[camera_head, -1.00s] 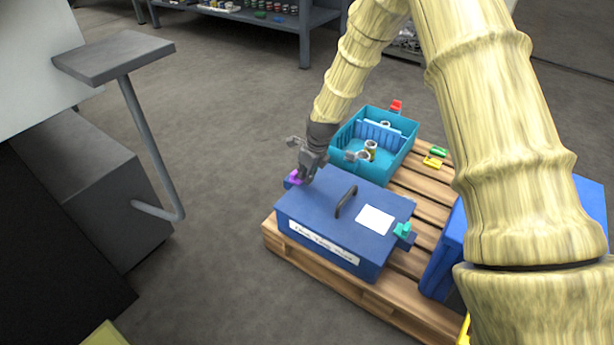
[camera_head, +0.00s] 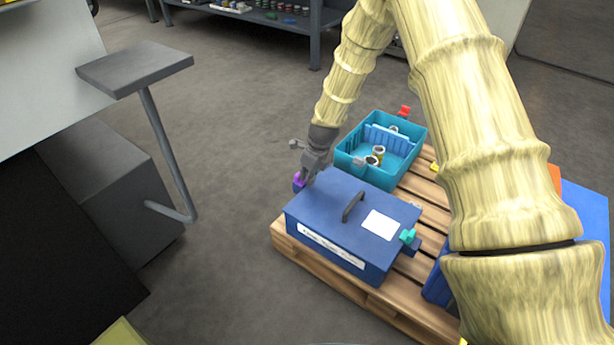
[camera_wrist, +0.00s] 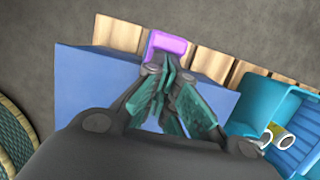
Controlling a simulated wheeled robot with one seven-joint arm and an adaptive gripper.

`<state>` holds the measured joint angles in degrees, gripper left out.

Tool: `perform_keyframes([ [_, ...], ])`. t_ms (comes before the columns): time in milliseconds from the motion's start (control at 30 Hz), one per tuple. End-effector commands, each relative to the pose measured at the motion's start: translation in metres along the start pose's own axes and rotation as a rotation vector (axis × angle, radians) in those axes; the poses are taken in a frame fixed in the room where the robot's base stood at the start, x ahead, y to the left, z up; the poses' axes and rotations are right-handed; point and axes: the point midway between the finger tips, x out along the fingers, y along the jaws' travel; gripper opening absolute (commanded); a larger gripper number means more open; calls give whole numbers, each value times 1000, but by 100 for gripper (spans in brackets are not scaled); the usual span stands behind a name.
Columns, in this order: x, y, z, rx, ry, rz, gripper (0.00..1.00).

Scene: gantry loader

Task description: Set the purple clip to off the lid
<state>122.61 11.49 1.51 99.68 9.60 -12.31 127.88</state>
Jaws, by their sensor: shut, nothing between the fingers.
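The purple clip (camera_head: 299,181) is at the far left end of the blue lidded box (camera_head: 322,222). In the wrist view the purple clip (camera_wrist: 166,46) is at the edge of the lid, just beyond my fingertips. My gripper (camera_head: 308,177) is shut and empty, its tips touching or very close to the clip; it also shows in the wrist view (camera_wrist: 160,66). The lid (camera_head: 335,190) lies on the box, with a dark handle (camera_head: 353,205) and a white label. A teal clip (camera_head: 407,237) is at the lid's right end. My gripper partly hides the purple clip.
The box stands on a wooden pallet (camera_head: 330,277). A teal crate (camera_head: 352,174) with cylindrical parts is behind it, with a red clip (camera_head: 404,111) at its far edge. A grey post with a flat top (camera_head: 135,68) stands left. Floor between is clear.

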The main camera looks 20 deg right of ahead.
Motion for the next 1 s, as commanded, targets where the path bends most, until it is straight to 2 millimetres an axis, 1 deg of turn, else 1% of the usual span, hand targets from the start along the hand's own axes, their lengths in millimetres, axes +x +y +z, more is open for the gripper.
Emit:
perform_keyframes([
  [167,-3,0,-3,-1,-1,1,0],
  [467,-12,-3,-27,-4,1,3,0],
  [500,-21,-3,-24,-7,-2,1,0],
  [600,-40,-3,-25,-7,-1,0,0],
  [800,-75,-4,-26,-4,-1,0,0],
  [1000,-98,-3,-26,-5,0,2,0],
])
